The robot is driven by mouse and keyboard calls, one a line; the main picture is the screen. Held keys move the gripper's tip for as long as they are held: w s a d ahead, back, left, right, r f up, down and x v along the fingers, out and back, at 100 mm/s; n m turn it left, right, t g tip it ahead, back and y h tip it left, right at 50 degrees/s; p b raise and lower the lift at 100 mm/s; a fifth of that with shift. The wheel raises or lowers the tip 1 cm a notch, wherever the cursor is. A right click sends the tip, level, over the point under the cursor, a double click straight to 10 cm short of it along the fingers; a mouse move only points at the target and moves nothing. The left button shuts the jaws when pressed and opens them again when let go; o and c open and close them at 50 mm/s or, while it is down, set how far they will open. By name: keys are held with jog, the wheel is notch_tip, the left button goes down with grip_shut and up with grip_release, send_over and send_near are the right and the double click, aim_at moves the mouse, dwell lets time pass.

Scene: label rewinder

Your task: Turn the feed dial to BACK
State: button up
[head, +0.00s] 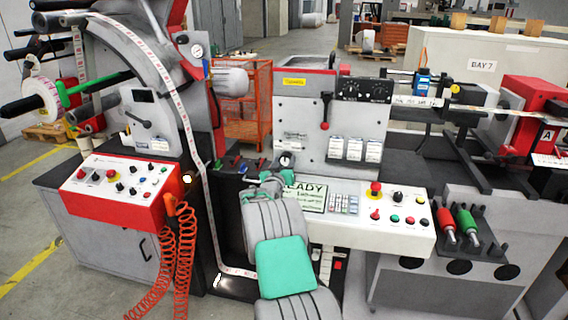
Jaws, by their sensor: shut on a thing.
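My grey and green arm reaches up from the bottom middle of the head view. My gripper (284,167) is at its far end, in front of the dark middle section of the machine. It is shut on a small round dark knob with a pale face (287,158), which appears to be the feed dial. My gripper and wrist hide part of the knob and its surroundings. I cannot read its markings or tell which position it points to.
A control panel (412,233) with a partly hidden screen (311,197) and several buttons is right of my wrist. A red-fronted button box (118,205) with coiled orange hoses (187,250) stands left. A white label strip (204,200) runs down left of my arm.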

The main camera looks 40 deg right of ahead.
jog(key=c, duration=0.7)
jog(key=shift+o, duration=0.2)
jog(key=shift+f+b, duration=0.1)
jog(key=shift+b, duration=0.2)
jog(key=n+b, duration=0.2)
jog(key=b, duration=0.1)
jog(key=shift+f+n, duration=0.2)
jog(key=shift+n, duration=0.1)
jog(key=shift+n+b, duration=1.05)
jog(key=shift+n, duration=0.05)
jog(key=shift+r+n+b, duration=0.15)
jog(key=shift+n+b, duration=0.65)
jog(key=shift+n, duration=0.7)
